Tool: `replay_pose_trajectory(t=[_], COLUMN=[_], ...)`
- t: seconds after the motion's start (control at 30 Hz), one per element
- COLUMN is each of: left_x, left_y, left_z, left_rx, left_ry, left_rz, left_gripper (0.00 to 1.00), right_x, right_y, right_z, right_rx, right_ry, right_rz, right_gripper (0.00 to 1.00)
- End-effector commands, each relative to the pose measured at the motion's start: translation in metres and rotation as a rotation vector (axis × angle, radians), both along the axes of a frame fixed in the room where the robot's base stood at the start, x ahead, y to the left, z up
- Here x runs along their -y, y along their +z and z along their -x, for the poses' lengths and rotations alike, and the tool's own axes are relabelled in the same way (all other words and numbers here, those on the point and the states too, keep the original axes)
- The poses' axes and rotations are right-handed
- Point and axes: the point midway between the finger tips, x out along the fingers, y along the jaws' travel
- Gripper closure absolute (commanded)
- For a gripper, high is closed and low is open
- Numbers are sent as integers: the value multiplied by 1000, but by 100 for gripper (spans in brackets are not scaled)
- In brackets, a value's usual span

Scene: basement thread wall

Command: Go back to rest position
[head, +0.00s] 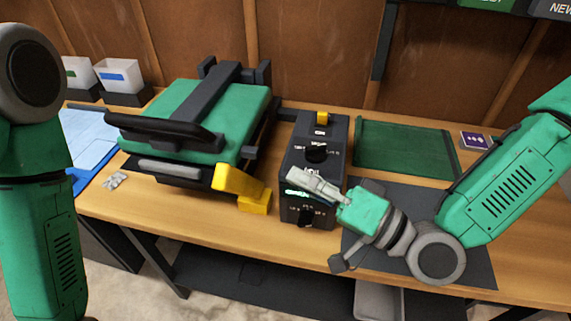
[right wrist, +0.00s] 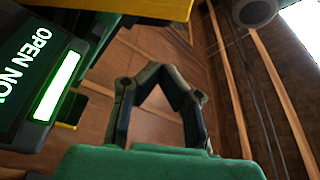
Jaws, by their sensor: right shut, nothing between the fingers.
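My right gripper (head: 305,183) is in front of the dark control box (head: 327,145), near its lit green display. It is shut and empty. In the right wrist view its fingers (right wrist: 152,70) meet at the tips against the brown wall.
A green press (head: 205,120) with a black handle and yellow block (head: 240,188) stands left of the box. A green mat (head: 404,148) and small purple box (head: 474,140) lie right.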

Motion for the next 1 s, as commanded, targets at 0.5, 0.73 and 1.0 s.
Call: replay_pose_trajectory(t=[0.5,0.73,1.0], left_x=[0,0,0], left_y=[0,-2,-7], left_z=[0,0,0], left_rx=[1,1,1], left_ry=[1,0,1], left_rz=[0,0,0], left_gripper=[100,100,100], right_x=[11,3,36], right_y=[-1,-31,-199], right_z=[3,10,73], right_rx=[1,-62,-399], right_ry=[-2,9,75], right_rz=[-8,89,669], right_gripper=[100,100,100])
